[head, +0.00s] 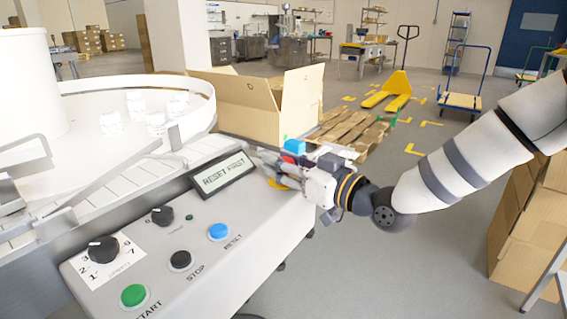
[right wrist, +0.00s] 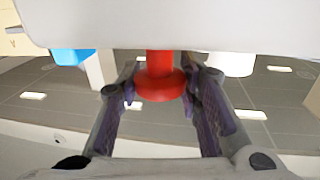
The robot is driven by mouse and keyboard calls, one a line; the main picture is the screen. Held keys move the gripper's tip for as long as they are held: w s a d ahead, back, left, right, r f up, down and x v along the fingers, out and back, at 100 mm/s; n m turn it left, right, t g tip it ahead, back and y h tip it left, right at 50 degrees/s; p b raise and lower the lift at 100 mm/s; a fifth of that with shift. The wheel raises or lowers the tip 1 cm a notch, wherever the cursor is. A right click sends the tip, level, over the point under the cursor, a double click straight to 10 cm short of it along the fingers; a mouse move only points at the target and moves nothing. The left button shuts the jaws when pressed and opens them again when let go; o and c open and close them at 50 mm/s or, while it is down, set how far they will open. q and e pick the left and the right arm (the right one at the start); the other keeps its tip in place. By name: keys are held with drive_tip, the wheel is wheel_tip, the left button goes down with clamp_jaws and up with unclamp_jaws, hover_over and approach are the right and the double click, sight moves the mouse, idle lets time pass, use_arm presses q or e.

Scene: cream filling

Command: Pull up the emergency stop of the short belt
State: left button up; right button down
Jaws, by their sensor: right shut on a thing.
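The red emergency stop (right wrist: 160,78) shows in the right wrist view as a mushroom knob on a red stem, standing out from a pale surface. My right gripper (right wrist: 160,92) has one finger on each side of its head and is shut on it. In the head view my right gripper (head: 262,162) is at the far right end of the control panel (head: 225,262), beside the display (head: 222,177), which reads RESET FIRST. My left gripper is not in view.
The panel also carries a blue reset button (head: 218,231), a black stop button (head: 180,260), a green start button (head: 133,295) and two black dials. An open cardboard box (head: 290,105) stands close behind my gripper. Stacked cartons (head: 525,225) stand at the right.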

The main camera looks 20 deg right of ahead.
drive_tip(key=c, duration=1.2)
unclamp_jaws()
drive_tip(key=shift+r, duration=0.3)
drive_tip(key=shift+o, duration=0.5)
drive_tip(key=shift+f, duration=0.1)
drive_tip(key=v, duration=1.2)
